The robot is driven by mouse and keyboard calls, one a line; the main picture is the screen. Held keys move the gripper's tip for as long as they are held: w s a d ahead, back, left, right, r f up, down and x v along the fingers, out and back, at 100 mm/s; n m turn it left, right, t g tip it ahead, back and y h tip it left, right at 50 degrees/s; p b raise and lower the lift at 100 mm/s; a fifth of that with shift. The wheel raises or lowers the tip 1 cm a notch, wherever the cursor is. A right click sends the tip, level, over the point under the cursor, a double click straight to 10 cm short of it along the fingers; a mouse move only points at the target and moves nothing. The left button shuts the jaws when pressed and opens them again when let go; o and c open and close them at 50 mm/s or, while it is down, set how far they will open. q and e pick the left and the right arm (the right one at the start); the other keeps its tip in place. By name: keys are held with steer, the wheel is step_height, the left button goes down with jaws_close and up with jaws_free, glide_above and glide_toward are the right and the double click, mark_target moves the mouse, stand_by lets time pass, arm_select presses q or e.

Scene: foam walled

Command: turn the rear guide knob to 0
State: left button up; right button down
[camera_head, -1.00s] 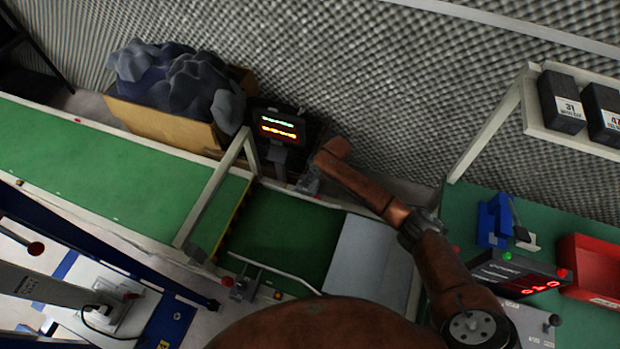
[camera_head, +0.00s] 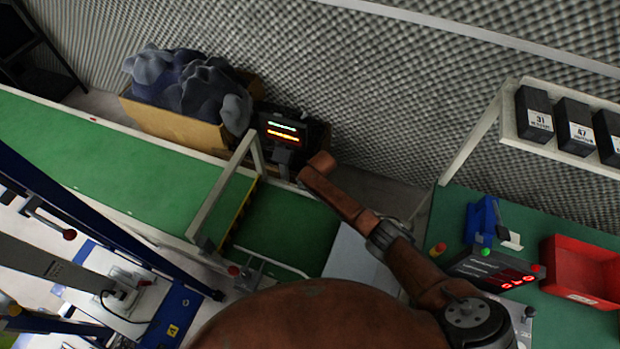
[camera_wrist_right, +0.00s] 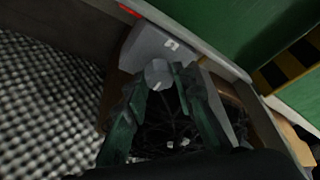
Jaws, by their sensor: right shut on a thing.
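The rear guide knob (camera_wrist_right: 158,73) is a small grey round knob in the right wrist view, in front of a grey block (camera_wrist_right: 160,47) with a white mark too blurred to read. My right gripper (camera_wrist_right: 166,79) has its two dark green-grey fingers closed around the knob. In the head view my brown right arm reaches up and left over the conveyor's rear side, and the knob and fingertips are hidden there. The knob's pointing direction cannot be told. My left gripper is not in view.
The green conveyor (camera_head: 120,160) runs from the left, with a white frame (camera_head: 222,190) across it. A lit display (camera_head: 283,133) and a cardboard box (camera_head: 170,122) of dark lumps stand behind it. A red bin (camera_head: 580,270) sits on the right bench.

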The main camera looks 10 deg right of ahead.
steer(key=shift+a+m, duration=0.1)
steer(key=shift+m, duration=0.4)
steer(key=c, duration=1.6)
jaws_free()
steer(key=v, duration=1.2)
steer(key=shift+s+a, duration=0.1)
steer(key=shift+a, duration=0.05)
